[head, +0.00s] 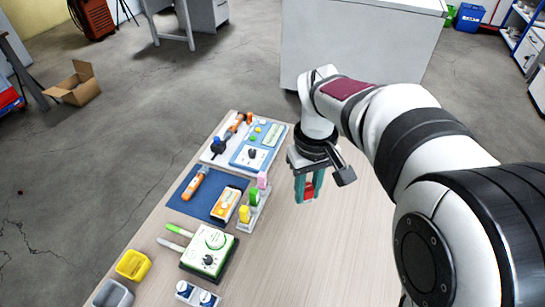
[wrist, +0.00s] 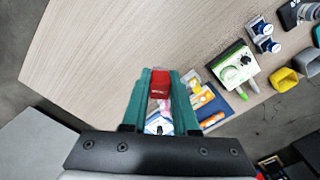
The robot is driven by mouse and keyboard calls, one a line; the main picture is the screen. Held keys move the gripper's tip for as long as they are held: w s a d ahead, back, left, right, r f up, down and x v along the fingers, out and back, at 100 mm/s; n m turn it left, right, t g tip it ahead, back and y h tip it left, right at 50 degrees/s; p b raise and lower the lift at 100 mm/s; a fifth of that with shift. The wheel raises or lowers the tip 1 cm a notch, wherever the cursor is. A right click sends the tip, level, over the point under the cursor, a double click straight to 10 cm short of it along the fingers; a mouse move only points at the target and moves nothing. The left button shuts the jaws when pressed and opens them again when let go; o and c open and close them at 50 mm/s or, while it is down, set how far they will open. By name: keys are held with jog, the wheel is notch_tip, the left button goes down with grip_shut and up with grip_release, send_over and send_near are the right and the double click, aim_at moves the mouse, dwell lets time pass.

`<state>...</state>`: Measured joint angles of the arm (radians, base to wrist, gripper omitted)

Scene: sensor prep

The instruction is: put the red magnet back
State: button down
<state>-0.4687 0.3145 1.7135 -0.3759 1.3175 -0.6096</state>
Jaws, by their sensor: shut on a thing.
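My gripper (head: 308,196), with teal fingers, is shut on the red magnet (head: 309,188) and holds it over the bare right part of the table. In the wrist view the red magnet (wrist: 160,82) sits between the fingertips and sticks out a little past them. A pale narrow holder (head: 260,208) stands to the left of my gripper in the head view. It carries a yellow piece (head: 244,214), a green piece (head: 254,196) and a pink piece (head: 262,180). Whether any place in the holder is empty cannot be made out.
Left of the holder is a blue mat (head: 185,197) with an orange-and-white meter (head: 226,204) and an orange tool (head: 195,183). A white-and-green device (head: 209,252) stands nearer. A pale tray (head: 212,155) with instruments lies beyond. The table's right part (head: 305,255) is clear.

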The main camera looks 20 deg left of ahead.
jog(key=s+a+f+n, duration=0.3)
jog(key=s+a, duration=0.1)
jog(key=a, duration=0.2)
jog(key=s+a+f+n, duration=0.3)
jog(key=s+a, duration=0.2)
jog(key=a, duration=0.1)
jog(key=s+a+f+n, duration=0.3)
jog(key=s+a, duration=0.1)
jog(key=a, duration=0.2)
jog(key=shift+s+a+f+n, duration=0.2)
jog(key=shift+a+f+n, duration=0.1)
jog(key=shift+f, duration=0.1)
send_over(164, 282)
notch_tip(164, 282, down, 7)
jog(key=shift+d, duration=0.1)
jog(key=shift+f, duration=2.05)
jog(key=shift+f, duration=0.15)
jog(key=c, duration=0.7)
grip_release()
